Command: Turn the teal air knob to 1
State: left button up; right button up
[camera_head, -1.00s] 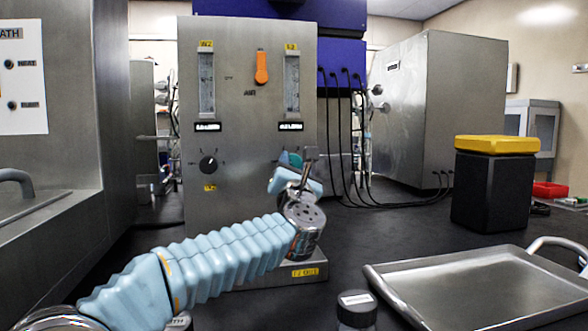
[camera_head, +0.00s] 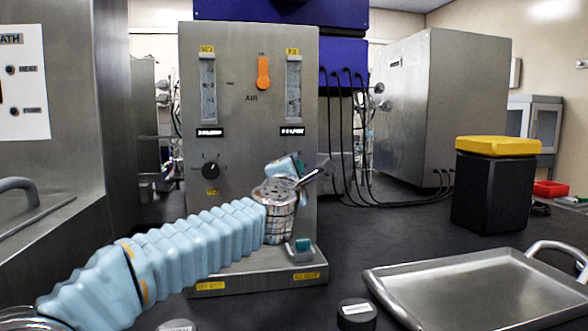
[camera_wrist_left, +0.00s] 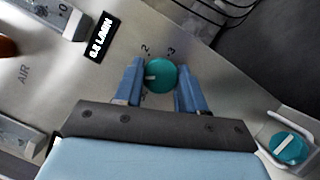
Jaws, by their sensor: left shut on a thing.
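The teal air knob (camera_wrist_left: 163,75) sits on the metal panel between the two blue fingers of my left gripper (camera_wrist_left: 155,88) in the left wrist view. The fingers are shut on its sides. Its white pointer mark faces left in that view, close to the printed 2; a 3 shows further right. No 1 can be read there. In the head view my left gripper (camera_head: 291,168) is at the right lower part of the panel and hides most of this knob. My right gripper is not in view.
A black knob (camera_head: 211,170) is left on the panel, and an orange lever (camera_head: 263,73) is above between two flow tubes. Another teal knob (camera_head: 303,245) is on the base below. A metal tray (camera_head: 470,290) and a black-lidded jar (camera_head: 356,314) stand in front.

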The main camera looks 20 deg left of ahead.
pick_arm(q)
jog(key=shift+m, duration=0.3)
jog(key=o, duration=1.1)
jog(key=shift+c, duration=0.2)
jog(key=b+v, duration=0.2)
jog(key=v, duration=1.2)
